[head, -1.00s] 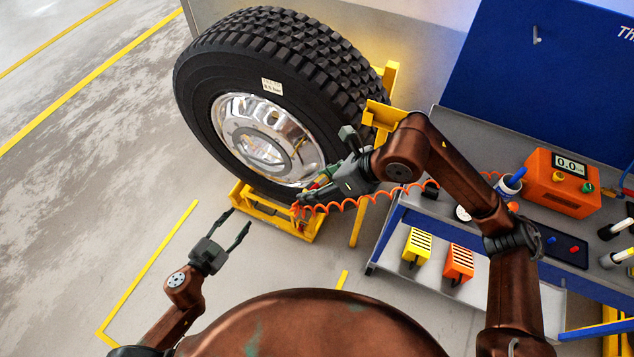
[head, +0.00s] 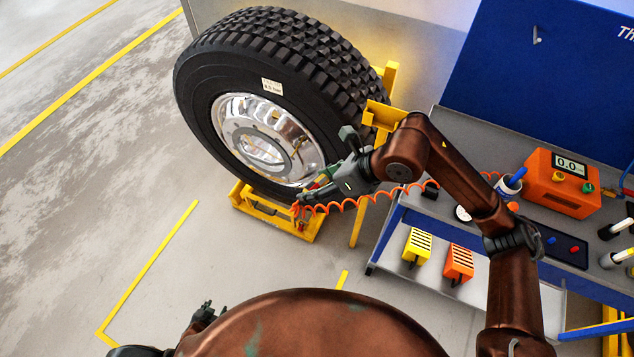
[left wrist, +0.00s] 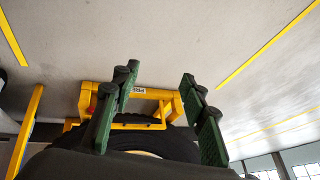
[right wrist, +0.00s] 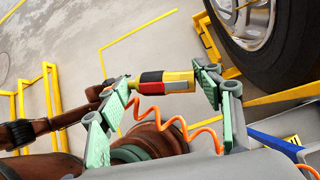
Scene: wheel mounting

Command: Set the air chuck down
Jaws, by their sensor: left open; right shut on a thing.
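The air chuck (right wrist: 163,82) is a short cylinder with yellow, red and black bands. My right gripper (right wrist: 168,92) is shut on it, with a finger pad at each end in the right wrist view. In the head view the right gripper (head: 338,168) holds the chuck (head: 320,183) in front of the wheel's lower right side, above the floor. An orange coiled hose (head: 345,203) runs from there to the bench. My left gripper (head: 205,312) is low in the head view, partly hidden by my body; the left wrist view shows its fingers (left wrist: 160,88) apart and empty.
The large wheel (head: 205,95) stands on a yellow stand (head: 270,217). The workbench (head: 400,235) at right carries an orange gauge box (head: 562,183) and tools. A yellow block (head: 417,245) and an orange block (head: 459,262) are on its lower shelf. The left floor is clear.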

